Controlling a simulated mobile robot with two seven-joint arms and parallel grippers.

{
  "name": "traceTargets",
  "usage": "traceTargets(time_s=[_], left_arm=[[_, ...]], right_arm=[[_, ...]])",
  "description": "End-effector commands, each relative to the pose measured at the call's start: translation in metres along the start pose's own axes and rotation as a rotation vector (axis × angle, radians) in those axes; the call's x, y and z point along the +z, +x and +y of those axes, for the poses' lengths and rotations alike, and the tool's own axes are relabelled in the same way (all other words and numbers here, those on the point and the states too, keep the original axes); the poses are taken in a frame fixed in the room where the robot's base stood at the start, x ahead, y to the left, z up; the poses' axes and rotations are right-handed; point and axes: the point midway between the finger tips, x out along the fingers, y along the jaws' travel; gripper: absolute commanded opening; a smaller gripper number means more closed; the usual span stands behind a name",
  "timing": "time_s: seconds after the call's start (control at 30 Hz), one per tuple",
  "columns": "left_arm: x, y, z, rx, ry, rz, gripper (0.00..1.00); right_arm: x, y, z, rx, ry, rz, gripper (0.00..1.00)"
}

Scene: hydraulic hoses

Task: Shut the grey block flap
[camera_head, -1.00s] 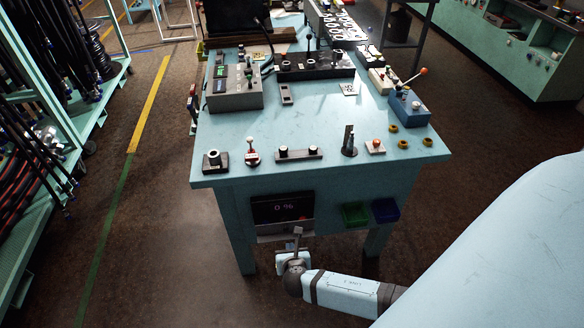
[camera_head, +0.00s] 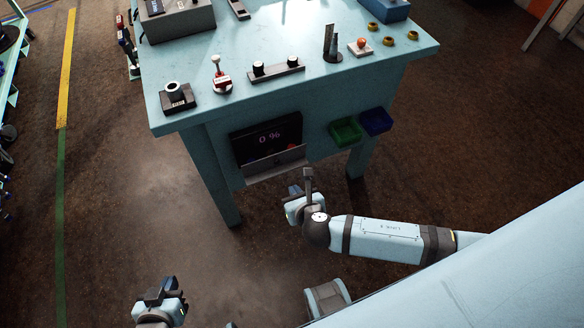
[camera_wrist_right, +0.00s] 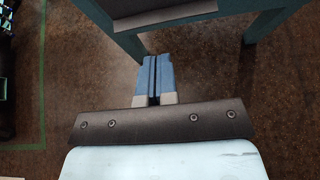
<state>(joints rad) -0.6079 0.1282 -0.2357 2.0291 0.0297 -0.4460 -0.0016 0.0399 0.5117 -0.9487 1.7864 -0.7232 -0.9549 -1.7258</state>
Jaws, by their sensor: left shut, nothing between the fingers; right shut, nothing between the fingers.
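My left gripper (camera_head: 169,282) is low at the bottom left, away from the bench, shut and empty.
The bench top (camera_head: 210,130) carries a round fitting on a dark block (camera_head: 177,97), a red-based lever (camera_head: 221,80) and a bar with two knobs (camera_head: 276,69). Green (camera_head: 345,131) and blue (camera_head: 376,121) bins hang right of the display. The floor before the bench is clear.

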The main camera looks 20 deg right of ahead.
Motion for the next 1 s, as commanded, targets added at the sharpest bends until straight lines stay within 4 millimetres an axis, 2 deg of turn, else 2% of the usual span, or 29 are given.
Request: traceTargets(time_s=[0.17, 0.27, 0.7, 1.0], left_arm=[[-0.001, 0.001, 0.0, 0.0, -0.004, 0.008, 0.0], [0.0, 0.002, 0.0, 0.0, -0.006, 0.008, 0.0], [0.013, 0.011, 0.001, 0.001, -0.024, -0.008, 0.0], [0.011, 0.011, 0.0, 0.001, -0.024, -0.008, 0.0]], right_arm=[[-0.003, 0.002, 0.003, 0.012, -0.01, 0.001, 0.0], [-0.003, 0.012, 0.003, 0.012, -0.01, 0.001, 0.0], [-0.004, 0.102, 0.004, 0.01, -0.009, 0.001, 0.0], [0.015, 0.13, 0.005, 0.012, -0.009, 0.001, 0.0]])
